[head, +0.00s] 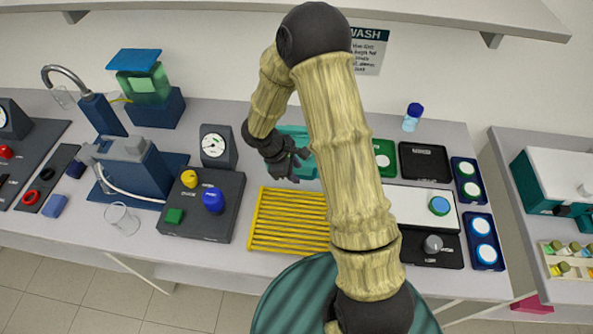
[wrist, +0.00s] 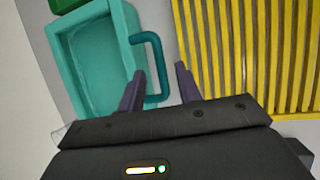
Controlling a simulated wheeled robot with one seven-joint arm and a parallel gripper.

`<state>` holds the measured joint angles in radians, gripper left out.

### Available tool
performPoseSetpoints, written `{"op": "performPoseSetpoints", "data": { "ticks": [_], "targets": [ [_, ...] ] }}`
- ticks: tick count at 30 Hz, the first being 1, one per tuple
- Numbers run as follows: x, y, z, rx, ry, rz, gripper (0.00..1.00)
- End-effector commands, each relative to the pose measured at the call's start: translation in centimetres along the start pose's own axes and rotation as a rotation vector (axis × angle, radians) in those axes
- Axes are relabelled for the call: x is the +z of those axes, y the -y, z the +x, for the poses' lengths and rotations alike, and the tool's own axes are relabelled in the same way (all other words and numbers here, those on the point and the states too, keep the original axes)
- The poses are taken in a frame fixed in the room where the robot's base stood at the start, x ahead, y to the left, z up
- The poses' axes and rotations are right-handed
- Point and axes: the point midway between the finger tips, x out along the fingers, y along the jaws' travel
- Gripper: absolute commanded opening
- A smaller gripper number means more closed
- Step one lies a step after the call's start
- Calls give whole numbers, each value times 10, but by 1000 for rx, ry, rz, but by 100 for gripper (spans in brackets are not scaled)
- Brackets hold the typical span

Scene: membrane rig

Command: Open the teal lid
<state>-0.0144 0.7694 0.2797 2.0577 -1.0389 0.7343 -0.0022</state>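A teal box-like piece (wrist: 95,60) with a raised rim and a darker recessed middle fills the upper left of the wrist view. A darker teal loop handle (wrist: 154,42) sticks out from its right side. In the head view the teal piece (head: 309,165) shows only partly behind my arm. My gripper (wrist: 161,70) is open, its two dark fingers on either side of the handle's outer bar in the picture. I cannot tell whether they touch it.
A yellow slatted rack (head: 288,222) lies just in front of the teal piece. A control box with coloured knobs (head: 202,205) and a dial gauge (head: 217,147) stand to its left. Trays and a white plate (head: 415,206) are to the right. A shelf (head: 440,12) hangs above.

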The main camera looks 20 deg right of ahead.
Motion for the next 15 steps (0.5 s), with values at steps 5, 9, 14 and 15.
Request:
{"op": "performPoseSetpoints", "data": {
  "ticks": [5,9,14,15],
  "targets": [
    [0,0,17,-1,0,1,34],
    [0,0,19,0,0,1,34],
    [0,0,19,0,0,1,34],
    [0,0,19,0,0,1,26]
  ]
}}
